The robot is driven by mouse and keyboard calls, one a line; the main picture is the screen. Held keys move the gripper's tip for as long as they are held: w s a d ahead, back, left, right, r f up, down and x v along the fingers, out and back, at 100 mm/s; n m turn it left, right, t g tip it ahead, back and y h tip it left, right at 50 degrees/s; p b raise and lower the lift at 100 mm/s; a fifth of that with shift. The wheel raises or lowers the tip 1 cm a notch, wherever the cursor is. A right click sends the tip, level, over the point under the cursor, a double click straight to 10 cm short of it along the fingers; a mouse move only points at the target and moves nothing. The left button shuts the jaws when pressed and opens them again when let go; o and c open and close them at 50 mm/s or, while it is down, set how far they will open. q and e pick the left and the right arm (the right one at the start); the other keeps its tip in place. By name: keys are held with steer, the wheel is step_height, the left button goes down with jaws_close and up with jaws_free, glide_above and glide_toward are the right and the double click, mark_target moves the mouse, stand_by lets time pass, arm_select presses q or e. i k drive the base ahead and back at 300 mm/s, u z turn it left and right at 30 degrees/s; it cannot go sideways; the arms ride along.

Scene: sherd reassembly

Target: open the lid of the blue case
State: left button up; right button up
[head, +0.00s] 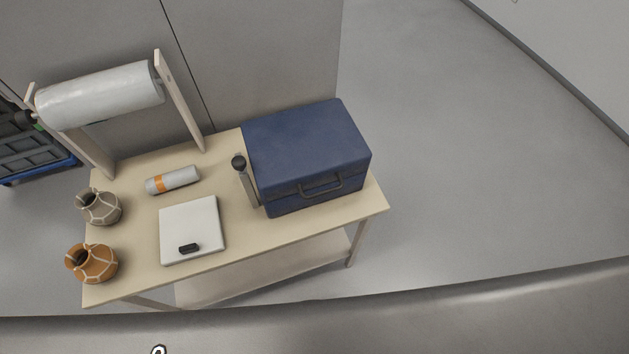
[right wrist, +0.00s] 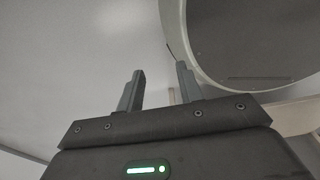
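The blue case (head: 309,144) stands at the right end of the wooden table in the head view. Its lid is shut, and a dark handle (head: 320,187) is on its front face. My right gripper (right wrist: 160,76) shows in the right wrist view with its two fingers apart and nothing between them. The case does not show in that view. My left gripper is not in view, and neither gripper shows in the head view.
The table (head: 290,231) also holds a white board (head: 192,225) with a small black item, an orange-banded cylinder (head: 173,180), two jars (head: 98,207) (head: 92,263) and a film roll (head: 100,95) on a stand. A dark-knobbed post (head: 245,180) stands beside the case. Floor is clear to the right.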

mark_target(297, 149)
steer(key=k, duration=1.2)
steer(key=z, duration=0.25)
steer(key=i, duration=0.45)
steer(key=z, duration=0.35)
